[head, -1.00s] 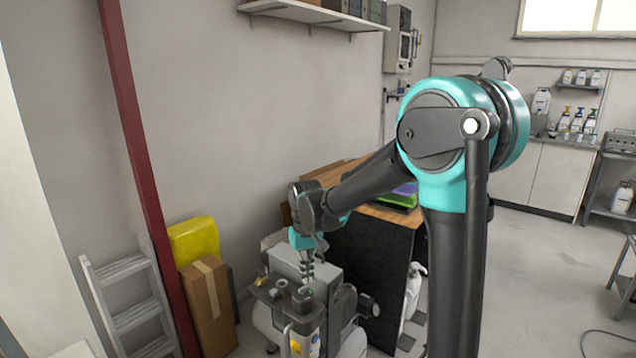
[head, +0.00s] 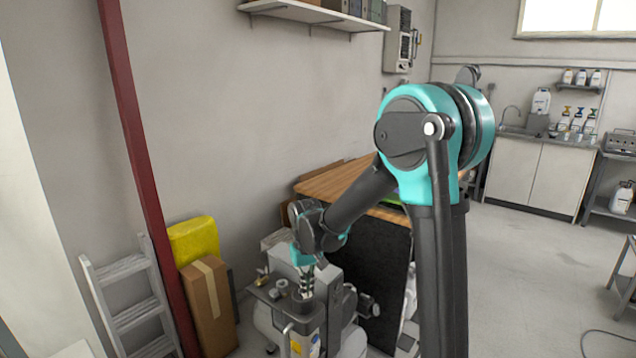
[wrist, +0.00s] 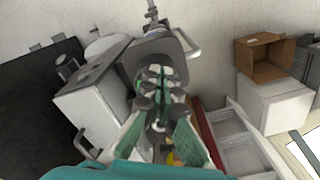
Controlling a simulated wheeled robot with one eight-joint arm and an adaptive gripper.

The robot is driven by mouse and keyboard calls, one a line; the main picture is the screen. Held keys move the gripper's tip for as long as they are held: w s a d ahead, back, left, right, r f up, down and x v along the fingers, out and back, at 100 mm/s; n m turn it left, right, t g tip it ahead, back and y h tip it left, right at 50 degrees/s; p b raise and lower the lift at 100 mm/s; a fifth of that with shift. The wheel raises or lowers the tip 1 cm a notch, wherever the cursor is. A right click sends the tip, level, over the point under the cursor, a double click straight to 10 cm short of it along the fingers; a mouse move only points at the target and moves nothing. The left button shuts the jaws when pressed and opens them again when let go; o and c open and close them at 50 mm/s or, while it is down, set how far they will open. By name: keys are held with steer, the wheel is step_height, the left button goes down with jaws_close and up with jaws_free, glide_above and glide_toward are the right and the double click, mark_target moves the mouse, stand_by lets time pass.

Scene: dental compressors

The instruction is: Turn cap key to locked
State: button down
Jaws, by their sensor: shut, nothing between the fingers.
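The compressor unit (head: 290,257) stands at lower centre in the head view, with a dark bracket and small fittings on top. A dark round cap (head: 301,304) sits on its front part; I cannot make out a key or its lock position. My gripper (head: 306,294) points down at this cap, its fingertips right over or at it; contact cannot be told. The gripper is shut and empty. In the wrist view my gripper (wrist: 160,75) reaches toward a grey bracket (wrist: 155,48), and the fingers hide what lies under them.
A small grey knob (head: 281,285) stands left of the cap. A wood-topped bench (head: 335,183) is behind the compressor. A cardboard box (head: 209,305), a yellow container (head: 193,240) and a ladder (head: 131,300) stand to the left. Open floor lies at right.

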steer(key=shift+w+a, duration=0.25)
steer(key=shift+w, duration=0.3)
stand_by(0.9)
steer(key=shift+a, duration=0.1)
steer(key=shift+s, duration=0.2)
stand_by(0.4)
steer(key=shift+s, duration=0.2)
step_height(320, 180, up, 6)
stand_by(0.5)
steer(key=shift+s+d+f, duration=0.1)
steer(key=shift+d+f, duration=0.1)
steer(key=shift+f, duration=1.3)
steer(key=shift+s+d+f, duration=0.1)
steer(key=shift+d+f, duration=0.05)
steer(key=shift+f, duration=1.35)
